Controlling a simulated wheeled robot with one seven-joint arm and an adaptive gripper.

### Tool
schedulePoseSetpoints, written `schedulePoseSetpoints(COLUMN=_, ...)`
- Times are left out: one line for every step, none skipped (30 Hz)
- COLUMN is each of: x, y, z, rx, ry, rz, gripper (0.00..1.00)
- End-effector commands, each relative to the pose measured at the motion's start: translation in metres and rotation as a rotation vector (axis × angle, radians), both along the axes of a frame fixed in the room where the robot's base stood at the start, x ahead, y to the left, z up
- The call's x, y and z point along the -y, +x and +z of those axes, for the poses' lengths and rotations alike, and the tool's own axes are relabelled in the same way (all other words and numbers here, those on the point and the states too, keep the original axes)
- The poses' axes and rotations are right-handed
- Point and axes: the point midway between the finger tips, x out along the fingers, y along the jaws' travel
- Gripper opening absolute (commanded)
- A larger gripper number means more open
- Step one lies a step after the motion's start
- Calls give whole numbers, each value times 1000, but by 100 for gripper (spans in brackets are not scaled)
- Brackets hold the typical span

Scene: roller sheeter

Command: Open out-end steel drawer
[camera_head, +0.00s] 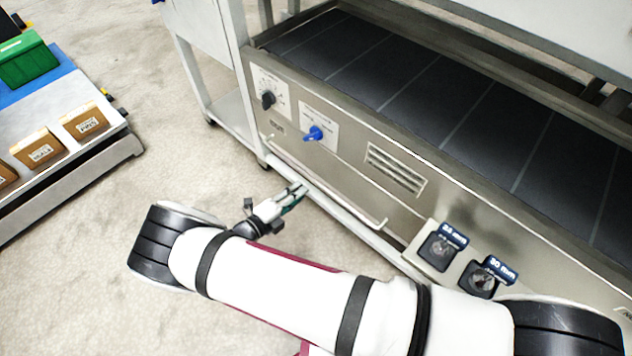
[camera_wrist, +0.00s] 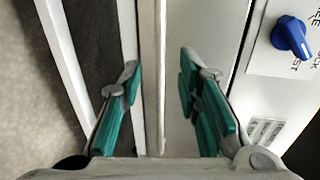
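The steel drawer (camera_head: 350,183) is the plain panel low on the machine's front, and it looks shut. Its long pale handle bar (camera_head: 345,204) runs along the lower part of that panel. My gripper (camera_head: 293,197) is at the bar's left half, on the near side of the machine. In the wrist view my gripper (camera_wrist: 162,95) is open, with a green-padded finger on each side of the upright-looking bar (camera_wrist: 151,60). The bar appears closer to the left finger. Whether it lies fully between the pads in depth, or touches either, I cannot tell.
Above the drawer are a black knob (camera_head: 268,99), a blue knob (camera_head: 315,132) and a vent (camera_head: 396,168). Two gauges (camera_head: 440,248) sit to the right. A cart (camera_head: 75,180) with boxes stands at the left. The floor between is clear.

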Motion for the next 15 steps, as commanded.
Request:
schedulePoseSetpoints(x=7, y=8, z=-4, rx=1, ry=-2, rz=-2, gripper=31)
schedulePoseSetpoints(x=11, y=13, z=-5, rx=1, ry=-2, rz=-2, gripper=31)
schedulePoseSetpoints(x=16, y=19, z=-7, rx=1, ry=-1, rz=-2, gripper=31)
schedulePoseSetpoints(x=20, y=24, z=-7, rx=1, ry=-2, rz=-3, gripper=31)
schedulePoseSetpoints(x=23, y=28, z=-9, rx=1, ry=-2, rz=-3, gripper=31)
schedulePoseSetpoints(x=27, y=33, z=-10, rx=0, ry=0, rz=-2, gripper=31)
schedulePoseSetpoints(x=30, y=37, z=-11, rx=1, ry=-1, rz=-2, gripper=31)
schedulePoseSetpoints(x=33, y=41, z=-12, rx=1, ry=-1, rz=-2, gripper=31)
schedulePoseSetpoints(x=36, y=45, z=-13, rx=-1, ry=-1, rz=-2, gripper=31)
schedulePoseSetpoints(x=39, y=48, z=-14, rx=0, ry=0, rz=-2, gripper=31)
schedulePoseSetpoints(x=41, y=51, z=-14, rx=1, ry=-1, rz=-2, gripper=31)
schedulePoseSetpoints(x=43, y=54, z=-15, rx=1, ry=-1, rz=-2, gripper=31)
schedulePoseSetpoints(x=45, y=57, z=-15, rx=0, ry=1, rz=-1, gripper=31)
schedulePoseSetpoints(x=46, y=58, z=-16, rx=0, ry=1, rz=-1, gripper=31)
schedulePoseSetpoints(x=47, y=60, z=-16, rx=0, ry=1, rz=-1, gripper=31)
